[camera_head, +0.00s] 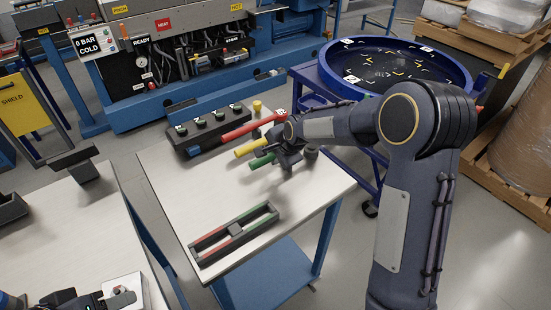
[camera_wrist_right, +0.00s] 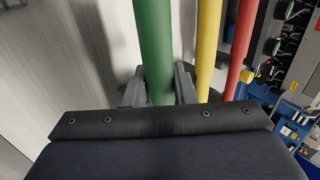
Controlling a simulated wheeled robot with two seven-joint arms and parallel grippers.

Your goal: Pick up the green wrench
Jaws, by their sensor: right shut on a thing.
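The green wrench (camera_head: 262,160) shows its green handle at the right part of the white table. My right gripper (camera_head: 285,157) is shut on it. In the right wrist view the green handle (camera_wrist_right: 156,45) runs between the two fingers (camera_wrist_right: 159,86). Its far end is out of that view. A yellow handle (camera_head: 250,147) and a red handle (camera_head: 240,131) lie beside it; both also show just right of the fingers in the wrist view. My left gripper (camera_head: 80,299) is partly in view at the bottom left; its jaws are unclear.
A black box with several green-marked fittings (camera_head: 207,128) stands at the table's back. A tray with red and green strips (camera_head: 234,233) lies on the table's front. A blue round drum (camera_head: 330,74) stands behind my right arm. The table's left middle (camera_head: 175,185) is bare.

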